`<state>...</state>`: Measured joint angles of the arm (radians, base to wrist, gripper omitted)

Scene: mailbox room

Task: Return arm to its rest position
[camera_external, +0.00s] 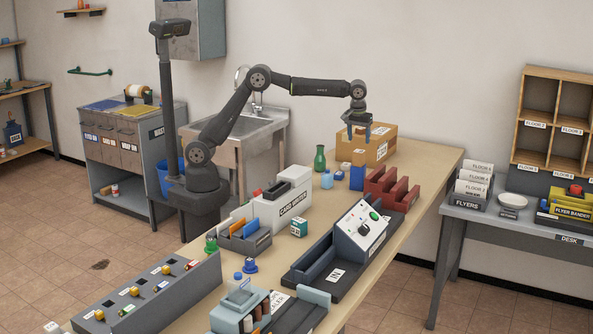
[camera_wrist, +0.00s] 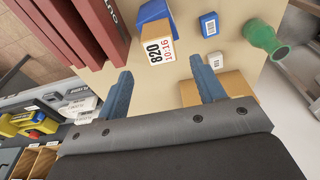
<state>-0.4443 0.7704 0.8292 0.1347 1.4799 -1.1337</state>
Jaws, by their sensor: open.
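My arm stretches out over the wooden table, and my gripper (camera_external: 358,128) hangs pointing down near the table's far end. In the wrist view the two blue fingers of my gripper (camera_wrist: 163,92) are spread wide apart with nothing between them. The fingers are apart from this box.
A cardboard box (camera_external: 380,150) stands behind my gripper, a dark red rack (camera_external: 388,190) to the right. A white card writer (camera_external: 283,207) and a control box (camera_external: 360,229) stand nearer the camera.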

